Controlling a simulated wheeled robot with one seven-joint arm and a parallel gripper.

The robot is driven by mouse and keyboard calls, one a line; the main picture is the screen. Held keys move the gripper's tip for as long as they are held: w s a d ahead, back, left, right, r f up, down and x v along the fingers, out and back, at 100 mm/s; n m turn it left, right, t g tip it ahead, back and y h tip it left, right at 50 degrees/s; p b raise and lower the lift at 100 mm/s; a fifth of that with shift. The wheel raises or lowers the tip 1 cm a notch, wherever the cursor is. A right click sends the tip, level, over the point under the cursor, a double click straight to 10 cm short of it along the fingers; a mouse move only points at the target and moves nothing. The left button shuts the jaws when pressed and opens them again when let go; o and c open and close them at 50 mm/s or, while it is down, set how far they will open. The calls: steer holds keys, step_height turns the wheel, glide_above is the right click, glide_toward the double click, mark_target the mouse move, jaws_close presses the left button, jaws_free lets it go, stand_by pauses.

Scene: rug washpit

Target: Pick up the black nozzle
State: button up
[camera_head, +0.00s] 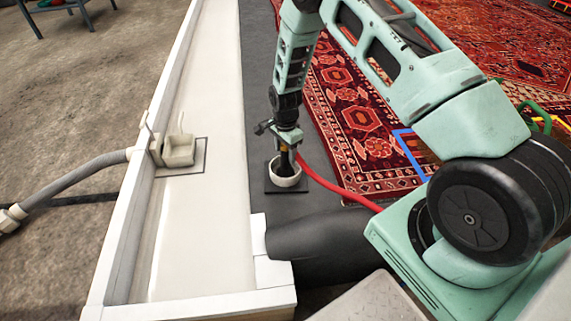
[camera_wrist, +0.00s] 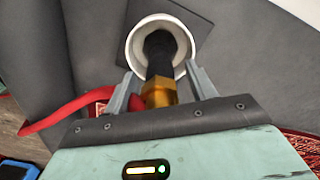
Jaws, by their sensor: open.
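The black nozzle (camera_wrist: 158,54) has a brass collar (camera_wrist: 158,94) and stands in a round white cup (camera_wrist: 136,38), its black end inside the cup. In the head view the cup (camera_head: 286,180) sits on a dark square plate, and my gripper (camera_head: 285,148) is directly above it. In the wrist view my gripper (camera_wrist: 158,90) is open, with one grey finger on each side of the brass collar. I cannot tell whether the fingers touch it. A red hose (camera_wrist: 75,108) runs from near the collar to the left.
A long white trough (camera_head: 215,120) with a raised rim lies left of the cup. A beige fitting (camera_head: 178,150) sits in it, joined to a grey pipe (camera_head: 90,168). Red patterned rugs (camera_head: 365,140) lie to the right. A dark roll (camera_head: 315,245) lies in front.

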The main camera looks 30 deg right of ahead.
steer(key=shift+r, duration=0.1)
steer(key=c, duration=1.1)
steer(key=shift+o, duration=0.2)
